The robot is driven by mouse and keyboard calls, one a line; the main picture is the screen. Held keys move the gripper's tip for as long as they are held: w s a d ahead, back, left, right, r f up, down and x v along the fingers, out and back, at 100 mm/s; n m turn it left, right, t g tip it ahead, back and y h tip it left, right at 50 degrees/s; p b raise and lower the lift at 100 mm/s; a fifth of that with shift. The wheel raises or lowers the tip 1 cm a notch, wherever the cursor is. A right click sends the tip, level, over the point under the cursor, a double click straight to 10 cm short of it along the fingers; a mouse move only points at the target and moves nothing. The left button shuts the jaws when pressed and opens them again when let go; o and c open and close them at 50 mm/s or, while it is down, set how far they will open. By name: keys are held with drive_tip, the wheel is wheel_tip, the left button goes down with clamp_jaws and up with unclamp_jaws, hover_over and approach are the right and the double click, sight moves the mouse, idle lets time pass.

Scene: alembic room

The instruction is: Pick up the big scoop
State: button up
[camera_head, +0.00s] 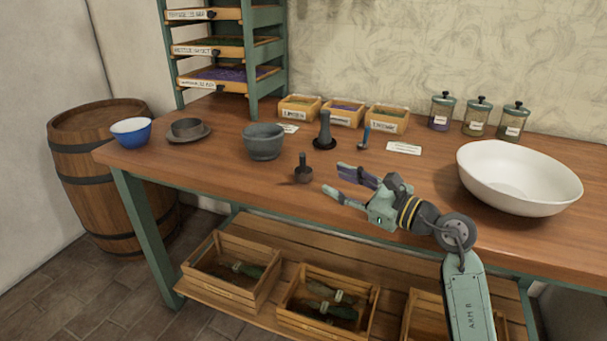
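A dark scoop (303,173) with a round bowl and an upright handle stands near the front edge of the wooden table (230,178). It looks like the big scoop. The gripper is open and empty, with a small gap to the scoop. The scoop is fully visible.
A large white bowl (518,178) is at the right. Labelled boxes (343,113) and glass jars (478,117) line the back. The table front left of the scoop is clear.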

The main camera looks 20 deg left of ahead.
sight(303, 171)
drive_tip(key=p+x, duration=0.1)
drive_tip(key=x, duration=0.4)
drive_tip(key=shift+s+r+p, duration=0.1)
drive_tip(key=shift+r+p, duration=0.05)
drive_tip(key=shift+p, duration=0.25)
drive_tip(key=p+x, duration=0.2)
drive_tip(key=x, duration=0.1)
drive_tip(key=p+x, duration=0.1)
drive_tip(key=x, duration=0.1)
drive_tip(key=shift+a+r, duration=0.15)
drive_tip(key=shift+r, duration=0.15)
drive_tip(key=shift+a+f, duration=0.1)
drive_tip(key=shift+a, duration=0.05)
drive_tip(key=shift+c, duration=0.4)
clamp_jaws()
